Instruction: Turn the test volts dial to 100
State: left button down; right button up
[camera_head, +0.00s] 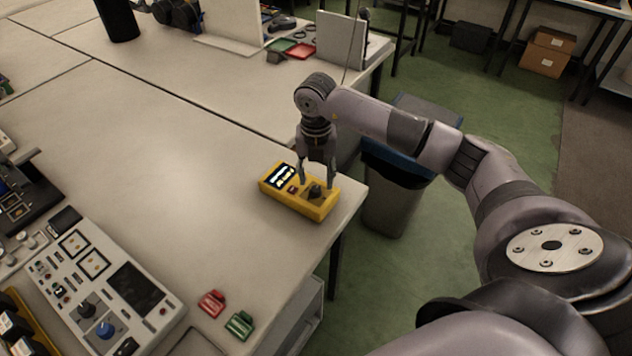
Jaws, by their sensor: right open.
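A yellow handheld tester (287,204) lies on the table near its right edge, with a lit display (281,175) on its left part. A dark dial (315,190) sits on its right part. My right gripper (316,186) points down over the tester, its open fingers on either side of the dial. I cannot tell whether the fingers touch the dial. The dial's markings and setting are too small to read. My left gripper is not in view.
A grey control panel (60,290) with knobs stands at the lower left. A red clip (212,303) and a green clip (239,325) lie near the front edge. A bin (388,205) stands beyond the table's right edge. The table left of the tester is clear.

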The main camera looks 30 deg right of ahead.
aim_at(316, 188)
jog(key=shift+f, duration=1.9)
jog(key=shift+c, duration=0.5)
grip_shut()
